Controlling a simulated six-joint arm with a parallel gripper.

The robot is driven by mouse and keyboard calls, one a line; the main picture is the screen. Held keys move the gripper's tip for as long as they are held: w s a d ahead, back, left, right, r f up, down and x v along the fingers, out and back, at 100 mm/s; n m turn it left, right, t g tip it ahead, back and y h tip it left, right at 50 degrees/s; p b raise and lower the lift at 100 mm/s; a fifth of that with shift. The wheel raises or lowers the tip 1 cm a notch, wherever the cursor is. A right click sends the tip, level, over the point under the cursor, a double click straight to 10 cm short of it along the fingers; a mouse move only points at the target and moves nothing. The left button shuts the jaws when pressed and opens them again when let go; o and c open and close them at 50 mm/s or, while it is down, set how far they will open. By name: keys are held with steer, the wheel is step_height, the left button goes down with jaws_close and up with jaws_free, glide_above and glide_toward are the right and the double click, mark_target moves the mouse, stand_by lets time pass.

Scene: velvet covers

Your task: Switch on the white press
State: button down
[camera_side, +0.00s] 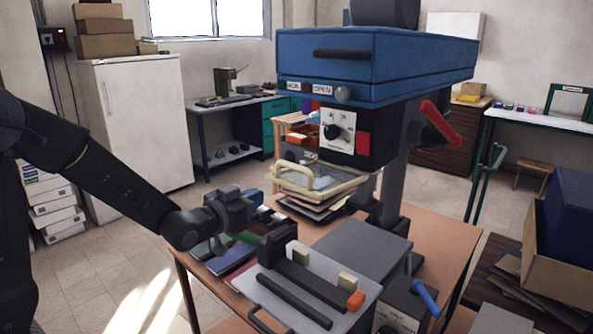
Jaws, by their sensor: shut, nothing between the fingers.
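A large press-like machine with a blue head (375,65) stands at the centre. Its front has a white dial plate (337,131) with a black knob, a red square (363,143) beside it, and a red lever (440,124) on the right. Below is a cream-framed glass plate with a handle (315,183). I see no clearly white press; I cannot tell which part the name means. My gripper (262,213) is shut and empty, low and left of the cream frame, apart from the dial. Its fingertips are small and hard to make out among the dark items behind.
A grey board (312,296) with black bars and an orange end lies at the front of the wooden table (440,236). A dark box with a blue lever (426,297) stands to its right. Books (228,262) lie under my wrist. A cardboard box (555,265) is far right.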

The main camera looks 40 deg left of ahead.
steer(key=t, duration=0.1)
steer(key=w+f+t, duration=0.1)
steer(key=shift+a+t+h, duration=0.3)
steer(key=shift+a, duration=0.1)
steer(key=w+r, duration=0.2)
steer(key=w, duration=1.1)
steer(key=shift+w+r, duration=0.35)
